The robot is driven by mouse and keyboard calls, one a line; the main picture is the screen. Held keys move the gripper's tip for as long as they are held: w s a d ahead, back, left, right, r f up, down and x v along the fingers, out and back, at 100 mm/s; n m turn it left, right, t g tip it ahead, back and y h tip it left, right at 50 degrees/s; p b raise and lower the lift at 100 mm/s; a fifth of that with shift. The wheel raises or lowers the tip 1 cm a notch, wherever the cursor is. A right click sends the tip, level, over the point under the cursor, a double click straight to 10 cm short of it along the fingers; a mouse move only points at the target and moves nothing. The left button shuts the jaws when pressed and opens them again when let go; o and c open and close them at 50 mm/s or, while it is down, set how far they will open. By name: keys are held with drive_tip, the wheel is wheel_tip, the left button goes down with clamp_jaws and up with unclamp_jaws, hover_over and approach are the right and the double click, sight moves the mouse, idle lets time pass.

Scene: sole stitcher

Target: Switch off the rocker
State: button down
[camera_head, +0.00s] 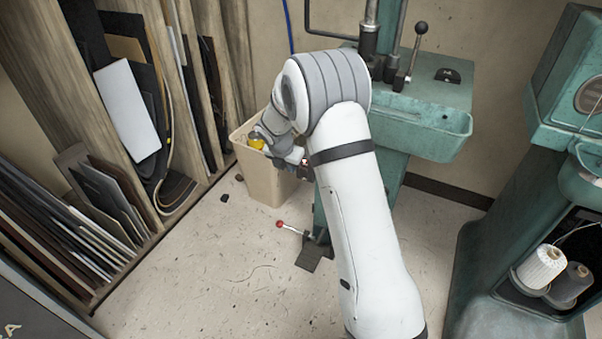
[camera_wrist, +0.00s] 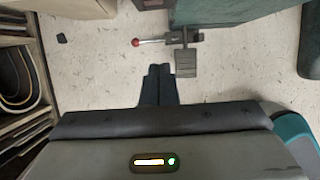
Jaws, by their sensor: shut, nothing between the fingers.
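I cannot pick out the rocker for certain in either view. A small dark half-round fitting (camera_head: 447,75) sits on top of the teal machine (camera_head: 432,130) in the head view; I cannot tell whether it is the rocker. My gripper (camera_wrist: 158,70) points down over the speckled floor in the wrist view. Its dark fingers are together and hold nothing. In the head view it is mostly hidden beside my forearm, left of the machine's column. A grey foot pedal (camera_wrist: 186,62) and a lever with a red knob (camera_wrist: 135,42) lie beyond the fingertips.
A beige bin (camera_head: 270,185) stands left of the machine. A lever with a black ball (camera_head: 420,27) rises from the machine's top. A wooden rack (camera_head: 215,75) of sheets lines the left. Another teal machine (camera_head: 500,240) with thread spools stands right.

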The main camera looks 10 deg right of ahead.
sight(303, 172)
drive_tip(key=w+d+f+b, duration=0.4)
drive_tip(key=w+f+b, duration=0.2)
drive_tip(key=f, duration=0.2)
drive_tip(key=shift+d+f, duration=0.3)
drive_tip(key=shift+f, duration=0.05)
drive_tip(key=shift+w, duration=0.1)
